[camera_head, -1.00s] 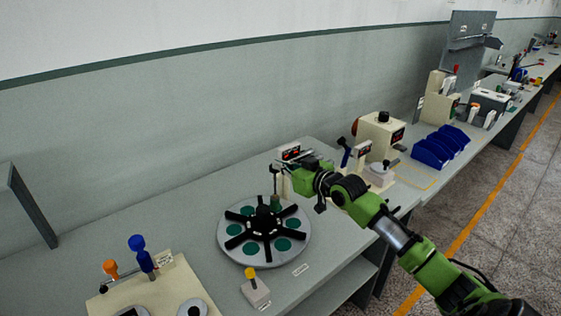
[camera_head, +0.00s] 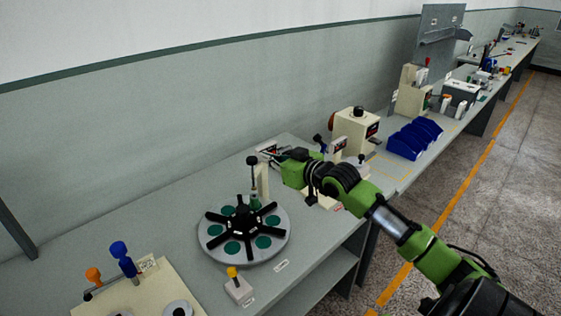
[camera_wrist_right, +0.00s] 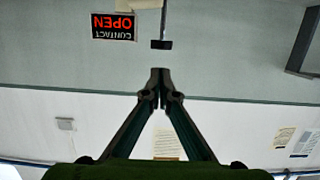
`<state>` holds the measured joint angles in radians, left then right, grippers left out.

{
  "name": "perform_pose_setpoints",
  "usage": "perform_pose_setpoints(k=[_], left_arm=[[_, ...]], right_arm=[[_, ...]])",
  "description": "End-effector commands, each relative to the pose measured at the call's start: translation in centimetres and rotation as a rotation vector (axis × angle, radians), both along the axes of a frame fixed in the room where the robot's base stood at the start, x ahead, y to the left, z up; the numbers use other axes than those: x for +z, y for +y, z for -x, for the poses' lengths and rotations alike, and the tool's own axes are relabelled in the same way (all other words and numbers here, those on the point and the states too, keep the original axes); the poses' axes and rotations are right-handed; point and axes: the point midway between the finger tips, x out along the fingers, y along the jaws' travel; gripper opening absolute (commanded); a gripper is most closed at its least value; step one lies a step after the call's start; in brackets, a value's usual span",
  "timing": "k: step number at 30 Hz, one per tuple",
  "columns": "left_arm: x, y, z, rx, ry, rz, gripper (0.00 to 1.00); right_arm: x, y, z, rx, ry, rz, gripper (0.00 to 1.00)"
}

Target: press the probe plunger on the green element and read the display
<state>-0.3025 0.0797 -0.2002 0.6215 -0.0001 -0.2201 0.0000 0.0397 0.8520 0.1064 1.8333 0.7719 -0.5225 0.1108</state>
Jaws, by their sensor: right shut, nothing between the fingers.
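The probe plunger (camera_head: 252,160) is a black knob on a thin upright rod, beside a cream post at the back of the round turntable (camera_head: 218,253). The green element (camera_head: 255,200) sits below it on the turntable; I cannot tell whether the probe touches it. In the head view, my right gripper (camera_head: 270,156) is just right of the plunger. My left gripper is out of view.
A small block with a yellow knob (camera_head: 238,288) stands in front of the turntable. A cream board with blue (camera_head: 119,250) and orange handles is at the lower left. Blue bins (camera_head: 412,140) and a cream box (camera_head: 352,131) stand farther right. Bench left of the turntable is clear.

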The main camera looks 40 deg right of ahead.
Motion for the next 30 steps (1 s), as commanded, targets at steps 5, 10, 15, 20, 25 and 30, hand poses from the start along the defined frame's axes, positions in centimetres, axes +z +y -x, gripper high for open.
perform_pose_setpoints(k=[5,10,15,20,25,30], left_arm=[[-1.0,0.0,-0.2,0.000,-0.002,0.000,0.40],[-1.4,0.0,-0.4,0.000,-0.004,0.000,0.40],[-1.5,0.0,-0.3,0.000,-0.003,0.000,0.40],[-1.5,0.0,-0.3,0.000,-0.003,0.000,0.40],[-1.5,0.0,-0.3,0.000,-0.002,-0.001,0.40],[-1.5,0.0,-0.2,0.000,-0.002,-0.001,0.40]], right_arm=[[0.4,-0.2,2.8,0.001,0.001,0.005,0.00],[1.1,-0.3,4.4,0.000,-0.002,0.001,0.00],[1.5,-0.4,5.2,0.000,-0.003,0.002,0.00],[1.6,-0.4,5.3,0.000,-0.003,0.002,0.00],[1.6,-0.4,5.3,0.000,-0.004,0.002,0.00],[1.6,-0.4,5.3,0.000,-0.004,0.002,0.00]])
